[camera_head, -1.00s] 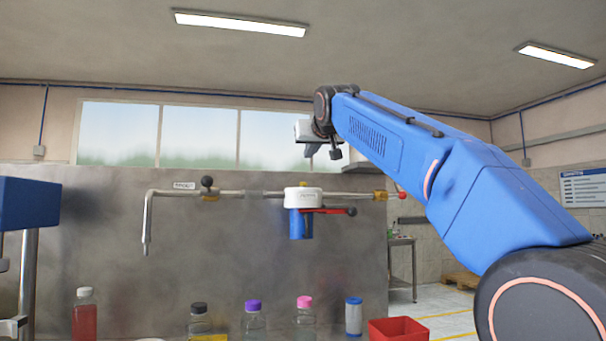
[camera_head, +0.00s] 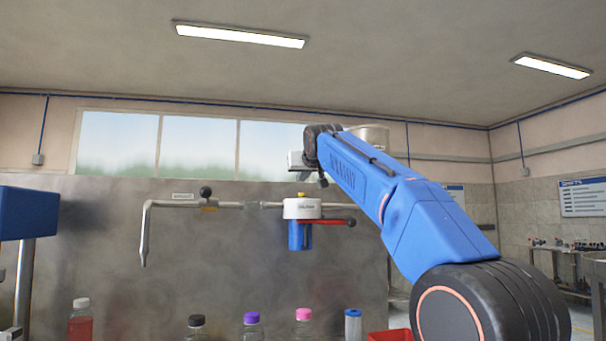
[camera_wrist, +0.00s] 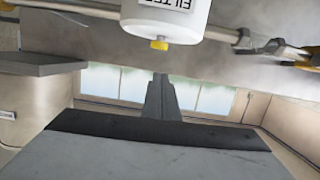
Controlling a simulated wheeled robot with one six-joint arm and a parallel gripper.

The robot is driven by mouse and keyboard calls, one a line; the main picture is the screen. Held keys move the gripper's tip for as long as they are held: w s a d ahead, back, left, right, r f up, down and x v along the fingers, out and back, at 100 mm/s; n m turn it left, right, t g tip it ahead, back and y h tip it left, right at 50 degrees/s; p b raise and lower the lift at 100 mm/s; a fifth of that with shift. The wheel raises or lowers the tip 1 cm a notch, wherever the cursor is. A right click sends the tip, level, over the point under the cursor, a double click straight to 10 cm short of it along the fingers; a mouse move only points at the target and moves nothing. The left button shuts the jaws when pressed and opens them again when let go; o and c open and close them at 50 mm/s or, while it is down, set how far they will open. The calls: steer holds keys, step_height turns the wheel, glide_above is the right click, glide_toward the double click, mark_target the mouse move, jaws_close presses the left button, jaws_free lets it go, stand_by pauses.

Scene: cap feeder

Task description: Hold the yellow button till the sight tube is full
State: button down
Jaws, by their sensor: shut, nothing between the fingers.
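The yellow button (camera_head: 301,195) sits on top of a white filter head (camera_head: 302,208) on the wall pipe. A blue bowl (camera_head: 299,236) hangs beneath the head. In the wrist view, which looks upside down, the yellow button (camera_wrist: 159,45) sticks out of the white head (camera_wrist: 165,15). My gripper (camera_wrist: 161,78) is shut and empty. Its tips show below the button in that picture, apart from it. In the head view my gripper is above the filter head, partly hidden by my wrist. I cannot make out a sight tube in either view.
A red lever (camera_head: 325,222) with a black knob sticks out right of the filter. A pipe (camera_head: 225,205) with a black-knobbed valve runs left to a spout (camera_head: 144,245). Below stand several capped bottles (camera_head: 251,325) and a red bin (camera_head: 388,336).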

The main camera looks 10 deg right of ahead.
mark_target(302, 195)
steer(key=shift+f, duration=1.55)
steer(key=shift+f, duration=0.1)
